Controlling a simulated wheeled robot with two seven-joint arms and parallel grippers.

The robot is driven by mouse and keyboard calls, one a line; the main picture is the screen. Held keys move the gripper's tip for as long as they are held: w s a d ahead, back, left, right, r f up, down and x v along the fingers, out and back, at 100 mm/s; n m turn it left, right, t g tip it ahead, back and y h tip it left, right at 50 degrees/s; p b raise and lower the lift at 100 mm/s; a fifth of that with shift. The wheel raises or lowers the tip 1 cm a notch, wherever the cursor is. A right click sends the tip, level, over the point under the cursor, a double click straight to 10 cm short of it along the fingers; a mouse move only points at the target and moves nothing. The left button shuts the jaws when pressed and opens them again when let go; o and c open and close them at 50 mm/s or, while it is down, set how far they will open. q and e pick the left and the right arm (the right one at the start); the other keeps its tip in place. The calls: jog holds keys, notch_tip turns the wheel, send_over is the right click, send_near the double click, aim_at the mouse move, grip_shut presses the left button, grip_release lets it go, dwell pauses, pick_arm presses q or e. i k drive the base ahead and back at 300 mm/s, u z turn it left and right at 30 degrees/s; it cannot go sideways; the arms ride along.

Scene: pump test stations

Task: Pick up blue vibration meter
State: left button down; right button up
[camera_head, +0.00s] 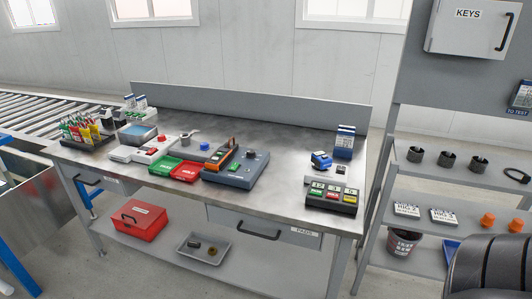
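A small blue device with a dark part (321,160) sits on the right half of the metal workbench (285,185). It may be the blue vibration meter, but it is too small to be sure. A smaller blue item (205,146) lies further left, near the back of the bench. Neither of my grippers is in view, and nothing is seen touching the blue device.
A blue-and-white box (345,141) stands behind the device, with a dark case of colored blocks (332,196) in front. A grey-blue unit (236,169) and green and red trays (172,170) lie left. A shelf rack (415,173) stands right.

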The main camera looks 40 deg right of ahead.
aim_at(321, 161)
jog(key=z, duration=0.05)
jog(key=i, duration=0.95)
jog(key=z, duration=0.95)
jog(key=i, duration=0.5)
jog(key=z, duration=0.4)
